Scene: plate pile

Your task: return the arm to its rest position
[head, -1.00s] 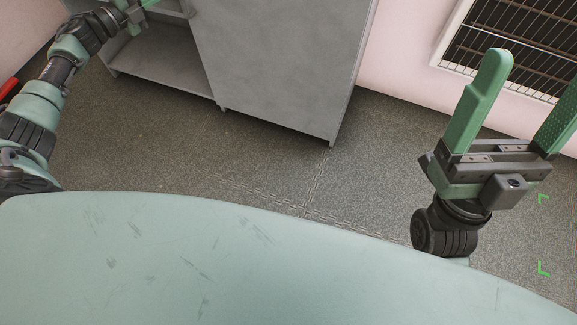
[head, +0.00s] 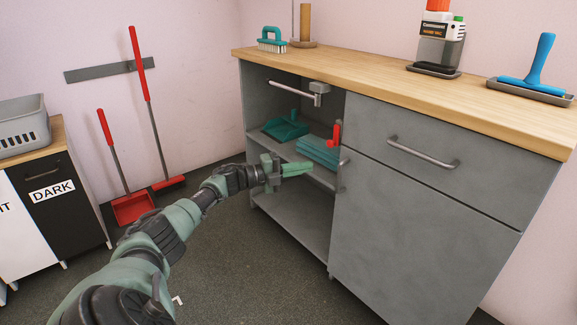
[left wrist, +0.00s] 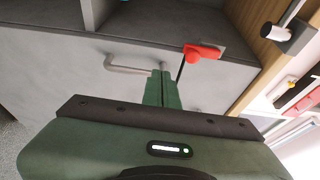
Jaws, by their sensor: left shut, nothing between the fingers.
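My left arm (head: 165,235) reaches from the lower left toward the open compartment of the grey cabinet (head: 430,205). My left gripper (head: 308,168) is shut and empty, in front of the compartment's shelf in the head view. In the left wrist view its green fingers (left wrist: 164,76) are together, with a cabinet handle (left wrist: 130,68) and a red object (left wrist: 203,52) beyond them. Whether the fingers touch anything there is not clear. My right gripper is not in the current views.
A teal dustpan (head: 285,128) and a folded teal stack (head: 319,151) are on the shelf. Red-handled tools lean at the left wall. Floor between is clear.

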